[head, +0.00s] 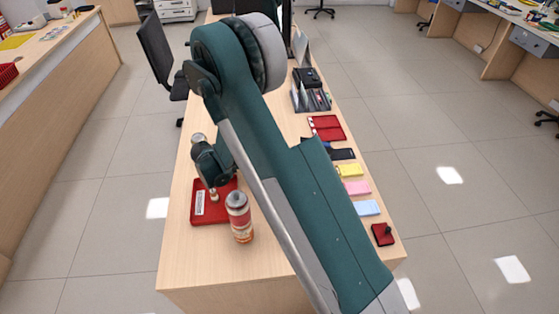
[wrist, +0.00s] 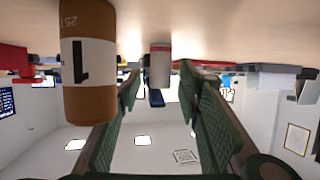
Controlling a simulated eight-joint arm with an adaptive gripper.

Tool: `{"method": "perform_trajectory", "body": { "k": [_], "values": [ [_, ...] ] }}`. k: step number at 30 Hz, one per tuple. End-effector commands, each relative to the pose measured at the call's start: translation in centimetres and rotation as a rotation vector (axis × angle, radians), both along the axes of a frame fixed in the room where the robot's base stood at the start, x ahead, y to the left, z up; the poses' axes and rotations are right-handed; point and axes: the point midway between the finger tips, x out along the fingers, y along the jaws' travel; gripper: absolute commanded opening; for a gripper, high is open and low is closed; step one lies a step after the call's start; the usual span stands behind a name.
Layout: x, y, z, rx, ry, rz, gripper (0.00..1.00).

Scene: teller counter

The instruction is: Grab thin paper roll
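My gripper (wrist: 158,82) is open, with its two green fingers apart and nothing held between them. In the head view my gripper (head: 213,182) is low over a red tray (head: 225,213). A small pale cylinder with a red band (wrist: 160,66) stands beyond the fingertips, in line with the gap between them; it may be the thin paper roll, but I cannot tell. A larger brown and white labelled cylinder (wrist: 88,62) is close on the left in the wrist view.
The wrist view appears upside down, with the tabletop (wrist: 220,25) along its top. Along the counter's right side lie a red stamp (head: 383,234), several coloured note pads (head: 357,188) and a red case (head: 327,128). The counter front (head: 195,262) is clear.

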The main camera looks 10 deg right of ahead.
Motion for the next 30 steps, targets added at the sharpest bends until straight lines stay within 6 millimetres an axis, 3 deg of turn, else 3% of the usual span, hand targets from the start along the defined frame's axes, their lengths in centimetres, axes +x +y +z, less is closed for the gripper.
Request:
{"method": "perform_trajectory", "body": {
  "k": [6, 21, 27, 30],
  "values": [
    [0.23, -1.13, -0.41, 0.0, 0.0, 0.0, 0.34],
    [0.24, -1.1, -0.37, 0.0, 0.0, 0.0, 0.34],
    [0.24, -1.09, -0.38, 0.0, 0.0, 0.0, 0.11],
    [0.24, -1.09, -0.38, 0.0, 0.0, 0.0, 0.1]
  ]
}}
